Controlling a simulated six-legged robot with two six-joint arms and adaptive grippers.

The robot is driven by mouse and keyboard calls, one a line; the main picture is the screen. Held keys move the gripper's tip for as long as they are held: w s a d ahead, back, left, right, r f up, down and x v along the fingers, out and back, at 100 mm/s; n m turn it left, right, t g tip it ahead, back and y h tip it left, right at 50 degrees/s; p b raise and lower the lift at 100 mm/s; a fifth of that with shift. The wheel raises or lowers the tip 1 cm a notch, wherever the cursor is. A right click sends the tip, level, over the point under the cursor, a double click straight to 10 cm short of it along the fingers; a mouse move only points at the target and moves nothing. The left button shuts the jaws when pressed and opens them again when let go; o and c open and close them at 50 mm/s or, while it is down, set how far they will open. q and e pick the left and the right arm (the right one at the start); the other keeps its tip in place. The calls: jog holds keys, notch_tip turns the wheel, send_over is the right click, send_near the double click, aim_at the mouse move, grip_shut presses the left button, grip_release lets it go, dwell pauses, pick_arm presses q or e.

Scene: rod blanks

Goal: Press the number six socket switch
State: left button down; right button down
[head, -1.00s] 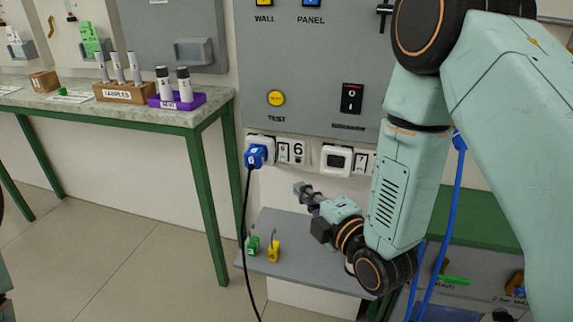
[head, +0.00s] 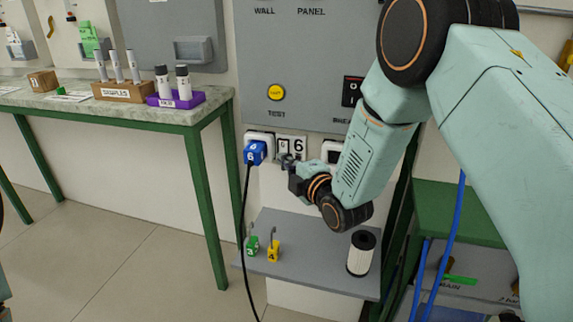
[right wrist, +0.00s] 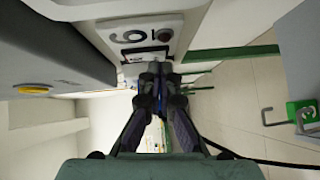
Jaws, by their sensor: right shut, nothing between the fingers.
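The number six label (head: 298,145) is on the wall strip below the grey panel, and also shows turned in the right wrist view (right wrist: 130,36). Left of it is a small white switch (head: 284,145) with a dark outline. The blue plug (head: 255,152), marked 6, sits in the socket left of the switch. My right gripper (head: 286,160) is shut and empty, its tips at the lower edge of the switch; it also shows in the right wrist view (right wrist: 153,75). I cannot tell whether the tips touch it. My left gripper is out of view.
A neighbouring socket (head: 331,151) is partly hidden by my right arm. A black cable hangs from the plug. The yellow TEST button (head: 276,92) is above.

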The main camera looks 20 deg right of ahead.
jog(key=shift+r, duration=0.1)
dwell(0.3)
jog(key=shift+w+d+t+b, duration=0.15)
jog(key=shift+w+t+b, duration=0.15)
jog(key=shift+b, duration=0.15)
jog(key=shift+f, duration=0.2)
